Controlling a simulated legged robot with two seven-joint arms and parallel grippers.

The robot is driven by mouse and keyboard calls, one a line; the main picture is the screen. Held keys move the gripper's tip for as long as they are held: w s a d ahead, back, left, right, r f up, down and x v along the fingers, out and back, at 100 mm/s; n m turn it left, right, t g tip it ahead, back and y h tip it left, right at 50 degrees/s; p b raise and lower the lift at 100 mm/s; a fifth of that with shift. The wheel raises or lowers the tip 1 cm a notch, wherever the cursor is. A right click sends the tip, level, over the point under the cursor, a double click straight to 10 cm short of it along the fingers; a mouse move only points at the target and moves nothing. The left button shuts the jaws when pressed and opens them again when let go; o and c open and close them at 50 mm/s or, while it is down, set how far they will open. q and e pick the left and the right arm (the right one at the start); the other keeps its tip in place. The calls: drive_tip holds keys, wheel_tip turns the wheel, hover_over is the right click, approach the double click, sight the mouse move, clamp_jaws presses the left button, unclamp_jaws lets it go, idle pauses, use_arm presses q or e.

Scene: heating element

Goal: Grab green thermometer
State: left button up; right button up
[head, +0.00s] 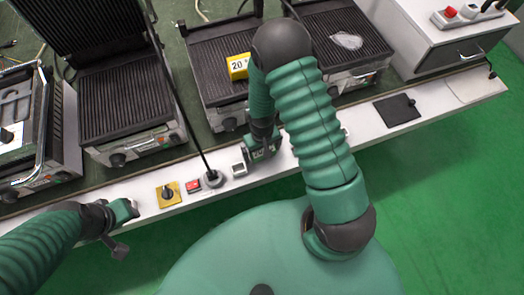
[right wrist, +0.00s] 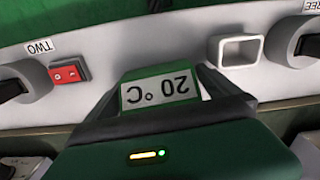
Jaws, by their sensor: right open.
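The green thermometer (right wrist: 162,93) shows in the right wrist view as a green block with a grey label reading 20 °C, upside down. My right gripper (right wrist: 175,100) is open, with its jaws around or close beside the block; contact is not clear. In the head view my right gripper (head: 262,148) hangs over the white front ledge, and I cannot pick out the green thermometer there. My left gripper (head: 118,212) is at the lower left, near the ledge's front edge, apart from the thermometer. Its jaws are not clear.
Several ribbed grills stand behind the ledge, one (head: 125,105) at the left. A yellow box (head: 238,66) labelled 20 lies on the middle grill. Along the ledge are a yellow-plated knob (head: 168,194), a red switch (head: 193,186) and a square metal frame (head: 239,169). A black pad (head: 397,110) lies right.

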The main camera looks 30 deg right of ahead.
drive_tip(key=c, duration=1.4)
drive_tip(key=shift+r, duration=0.15)
